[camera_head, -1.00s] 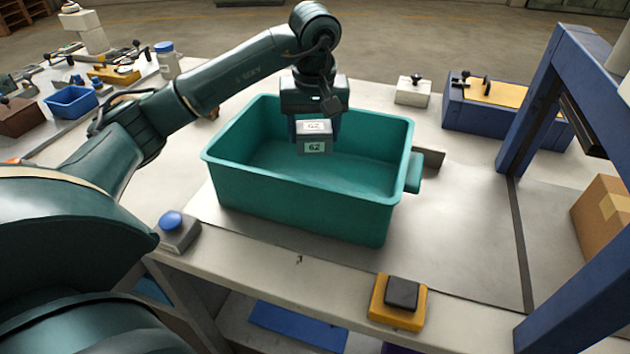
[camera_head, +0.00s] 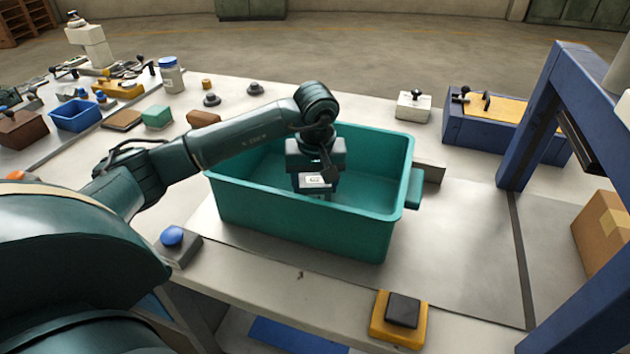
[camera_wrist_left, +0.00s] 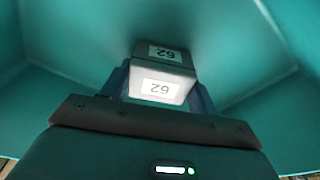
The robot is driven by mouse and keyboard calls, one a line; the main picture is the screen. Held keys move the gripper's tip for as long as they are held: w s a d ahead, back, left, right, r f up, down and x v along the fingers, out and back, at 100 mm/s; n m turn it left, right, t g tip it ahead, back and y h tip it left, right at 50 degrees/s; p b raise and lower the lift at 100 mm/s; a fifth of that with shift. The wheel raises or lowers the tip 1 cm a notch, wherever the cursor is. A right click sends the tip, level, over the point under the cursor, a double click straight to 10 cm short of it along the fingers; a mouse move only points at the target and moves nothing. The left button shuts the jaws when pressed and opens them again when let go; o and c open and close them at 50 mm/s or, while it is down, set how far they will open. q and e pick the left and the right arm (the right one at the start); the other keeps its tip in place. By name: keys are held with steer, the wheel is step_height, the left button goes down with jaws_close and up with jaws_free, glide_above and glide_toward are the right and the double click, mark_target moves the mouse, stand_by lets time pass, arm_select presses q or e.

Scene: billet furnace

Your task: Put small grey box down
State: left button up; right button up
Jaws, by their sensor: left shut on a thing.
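The small grey box (camera_head: 315,180), with white labels that read 62, is between the fingers of my left gripper (camera_head: 314,186). In the left wrist view the box (camera_wrist_left: 162,72) sits between the two blue fingers of the gripper (camera_wrist_left: 163,90). The gripper is shut on it and points down inside the teal bin (camera_head: 300,233). The bin's inner walls fill the left wrist view around the box. The front wall of the bin hides part of its floor in the head view. I cannot tell whether the box touches the floor. My right gripper is not in view.
A blue push button (camera_head: 173,238) stands left of the bin, and a yellow-based black button (camera_head: 401,315) at the front edge. A blue frame (camera_head: 545,125) rises at the right beside a cardboard box (camera_head: 603,225). Small parts lie at the back left.

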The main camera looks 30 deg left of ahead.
mark_target(316, 185)
arm_select(q)
steer(key=o, duration=1.1)
steer(key=shift+r, duration=0.1)
steer(key=r, duration=0.4)
steer(key=s+r, duration=0.1)
steer(key=r, duration=0.3)
steer(key=d+r, duration=0.1)
steer(key=r, duration=0.3)
steer(key=shift+s, duration=0.25)
